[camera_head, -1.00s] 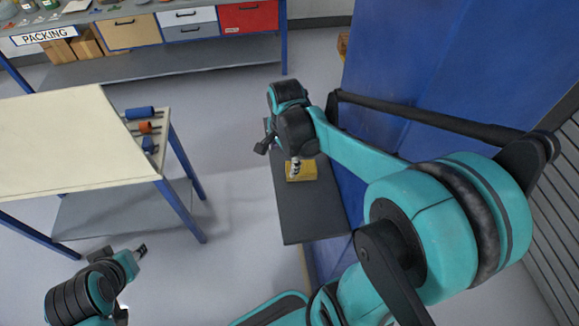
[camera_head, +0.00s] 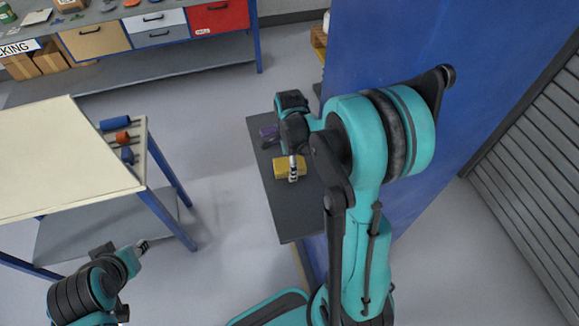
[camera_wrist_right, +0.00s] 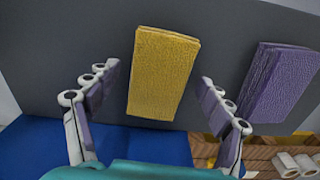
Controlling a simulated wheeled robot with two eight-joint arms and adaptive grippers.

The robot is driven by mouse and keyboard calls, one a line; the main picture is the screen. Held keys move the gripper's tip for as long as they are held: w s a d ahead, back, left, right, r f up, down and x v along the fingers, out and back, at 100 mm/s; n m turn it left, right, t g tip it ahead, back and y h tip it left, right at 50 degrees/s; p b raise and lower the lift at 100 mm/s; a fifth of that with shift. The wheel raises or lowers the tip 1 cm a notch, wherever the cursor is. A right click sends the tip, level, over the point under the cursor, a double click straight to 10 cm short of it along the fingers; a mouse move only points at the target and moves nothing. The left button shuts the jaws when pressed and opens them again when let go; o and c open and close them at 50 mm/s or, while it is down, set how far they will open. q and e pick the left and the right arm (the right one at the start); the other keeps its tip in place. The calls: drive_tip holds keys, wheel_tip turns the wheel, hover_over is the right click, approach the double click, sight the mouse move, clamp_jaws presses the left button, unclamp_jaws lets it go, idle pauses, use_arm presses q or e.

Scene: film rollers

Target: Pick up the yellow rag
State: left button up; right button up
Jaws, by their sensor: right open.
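The yellow rag (camera_head: 289,167) is a folded block lying on the dark grey shelf top (camera_head: 285,220). In the right wrist view the yellow rag (camera_wrist_right: 162,72) lies ahead, between the lines of the two fingers. My right gripper (camera_head: 293,172) is at the rag in the head view, and its open fingers (camera_wrist_right: 155,115) show in the right wrist view with nothing between the pads. I cannot tell whether a finger touches the rag. My left gripper (camera_head: 142,246) is at the lower left, away from the rag, too small to read its jaws.
A blue wall panel (camera_head: 390,50) rises right of the shelf. The floor between is clear.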

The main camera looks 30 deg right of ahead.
drive_tip(key=c, duration=1.1)
drive_tip(key=shift+r, duration=0.1)
drive_tip(key=shift+c, duration=0.2)
wheel_tip(320, 180, up, 10)
drive_tip(key=p, duration=0.2)
drive_tip(key=shift+p, duration=0.35)
drive_tip(key=shift+o, duration=0.3)
drive_tip(key=shift+c, duration=0.2)
